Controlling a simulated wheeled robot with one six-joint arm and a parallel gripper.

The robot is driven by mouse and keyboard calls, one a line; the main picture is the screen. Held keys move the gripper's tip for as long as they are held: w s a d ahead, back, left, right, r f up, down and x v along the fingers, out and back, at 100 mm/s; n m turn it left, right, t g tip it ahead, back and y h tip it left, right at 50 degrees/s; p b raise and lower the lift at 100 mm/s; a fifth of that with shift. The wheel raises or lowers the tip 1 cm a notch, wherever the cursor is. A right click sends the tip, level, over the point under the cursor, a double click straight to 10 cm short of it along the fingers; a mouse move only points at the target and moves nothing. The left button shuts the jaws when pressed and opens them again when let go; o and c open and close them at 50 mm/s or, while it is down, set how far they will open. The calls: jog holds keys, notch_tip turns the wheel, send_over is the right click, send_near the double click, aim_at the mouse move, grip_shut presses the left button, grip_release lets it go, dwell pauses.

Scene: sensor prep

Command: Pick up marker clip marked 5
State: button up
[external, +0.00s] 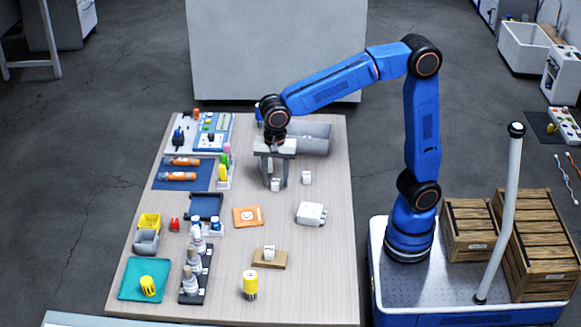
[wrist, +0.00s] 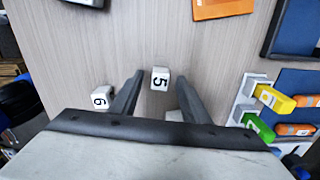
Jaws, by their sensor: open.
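The marker clip marked 5 (wrist: 160,79) is a small white block with a black digit, lying on the wooden table. In the wrist view it shows between the ends of my gripper's two dark fingers (wrist: 159,82), with a gap on each side. In the external view the white block (external: 275,186) is low between the fingers of my gripper (external: 276,177), which points down. My gripper is open and holds nothing. How far the fingertips are above the table is hard to tell.
A clip marked 6 (wrist: 101,98) lies just outside one finger; it also shows in the external view (external: 306,177). Another white piece (wrist: 174,115) is partly hidden by my gripper. An orange card (external: 247,216), a white device (external: 310,213) and a grey cylinder (external: 308,138) are nearby.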

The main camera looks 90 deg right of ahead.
jog(key=shift+c, duration=0.7)
grip_shut()
